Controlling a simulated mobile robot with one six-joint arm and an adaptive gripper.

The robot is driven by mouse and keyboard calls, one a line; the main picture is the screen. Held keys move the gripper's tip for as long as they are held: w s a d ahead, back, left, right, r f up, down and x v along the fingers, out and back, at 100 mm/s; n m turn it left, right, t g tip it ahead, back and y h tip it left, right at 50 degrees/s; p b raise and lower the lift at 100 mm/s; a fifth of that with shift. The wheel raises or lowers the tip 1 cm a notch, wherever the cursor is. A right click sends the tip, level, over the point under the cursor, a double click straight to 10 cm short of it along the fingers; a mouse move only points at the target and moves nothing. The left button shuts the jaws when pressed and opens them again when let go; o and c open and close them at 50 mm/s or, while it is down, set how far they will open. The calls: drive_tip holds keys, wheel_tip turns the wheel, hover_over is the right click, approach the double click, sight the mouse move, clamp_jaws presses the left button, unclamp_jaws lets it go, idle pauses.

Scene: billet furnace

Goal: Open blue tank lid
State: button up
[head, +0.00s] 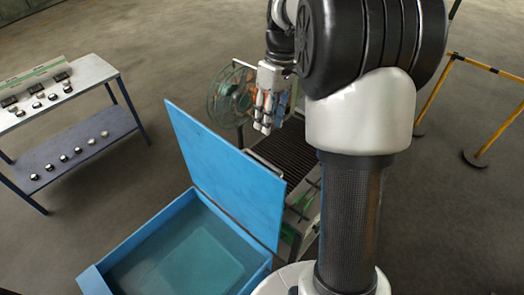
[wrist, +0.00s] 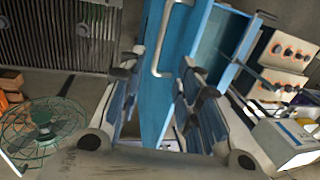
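The blue tank (head: 108,275) stands at the lower left of the head view, with its top uncovered and blue-green inside. Its blue lid (head: 228,175) stands raised, steeply tilted, along the tank's right side. My gripper (head: 264,112) is beyond the lid's top edge, apart from it in the head view. In the wrist view the lid (wrist: 165,105) rises between the two spread fingers of my gripper (wrist: 158,88), with a metal handle (wrist: 160,42) on it. The fingers look open, with nothing clamped between them. The lid's hinge is hard to make out.
A green-caged fan (head: 226,97) stands behind the lid, beside a dark ribbed conveyor (head: 292,150). A two-tier table (head: 85,82) with small parts stands at the left. Yellow barriers (head: 480,68) are at the right. Bare floor lies between table and tank.

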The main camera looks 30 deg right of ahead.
sight(262, 159)
drive_tip(key=f, duration=0.4)
drive_tip(key=a+f, duration=0.1)
drive_tip(key=f, duration=0.2)
drive_tip(key=a+f, duration=0.1)
drive_tip(key=f, duration=0.3)
drive_tip(key=shift+s+a+f, duration=0.1)
drive_tip(key=shift+s+f, duration=0.25)
drive_tip(key=shift+s, duration=0.05)
clamp_jaws()
